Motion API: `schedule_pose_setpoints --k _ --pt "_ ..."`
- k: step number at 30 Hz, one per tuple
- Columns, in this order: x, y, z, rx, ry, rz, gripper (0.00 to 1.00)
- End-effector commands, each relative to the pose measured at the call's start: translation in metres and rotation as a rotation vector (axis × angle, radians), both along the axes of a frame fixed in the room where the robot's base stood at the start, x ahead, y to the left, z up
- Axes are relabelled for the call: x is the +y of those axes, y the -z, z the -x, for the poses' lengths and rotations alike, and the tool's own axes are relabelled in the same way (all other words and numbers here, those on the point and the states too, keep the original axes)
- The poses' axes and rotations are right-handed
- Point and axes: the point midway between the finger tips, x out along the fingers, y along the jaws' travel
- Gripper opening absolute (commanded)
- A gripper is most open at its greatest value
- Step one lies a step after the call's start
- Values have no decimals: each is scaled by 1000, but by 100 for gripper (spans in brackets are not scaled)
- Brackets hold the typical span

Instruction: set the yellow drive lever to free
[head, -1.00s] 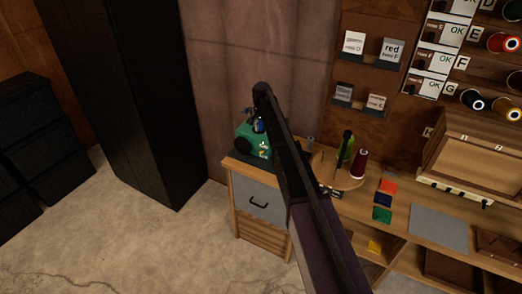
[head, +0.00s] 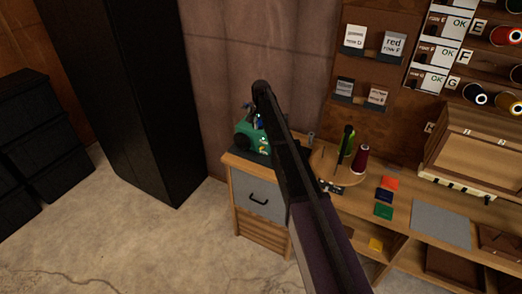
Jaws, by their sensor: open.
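The green machine (head: 250,138) stands on the left end of the wooden bench, on a dark base, with small blue and dark parts on top. A tiny yellowish mark shows on its right side, but I cannot tell whether it is the yellow drive lever or how the lever is set. My dark arm crosses the middle of the head view and covers the machine's right edge.
A round wooden stand (head: 326,172) with green and dark red thread cones stands right of my arm. Coloured squares and a grey mat (head: 441,224) lie on the bench. A tall black cabinet (head: 120,110) stands left. The concrete floor (head: 150,250) in front is clear.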

Motion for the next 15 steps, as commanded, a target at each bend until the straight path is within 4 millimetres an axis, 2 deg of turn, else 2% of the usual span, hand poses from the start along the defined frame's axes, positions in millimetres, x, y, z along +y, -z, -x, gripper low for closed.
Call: schedule_pose_setpoints --k 1,15 --pt "0 8 0 0 0 0 51" --pt "0 45 0 0 0 0 51"
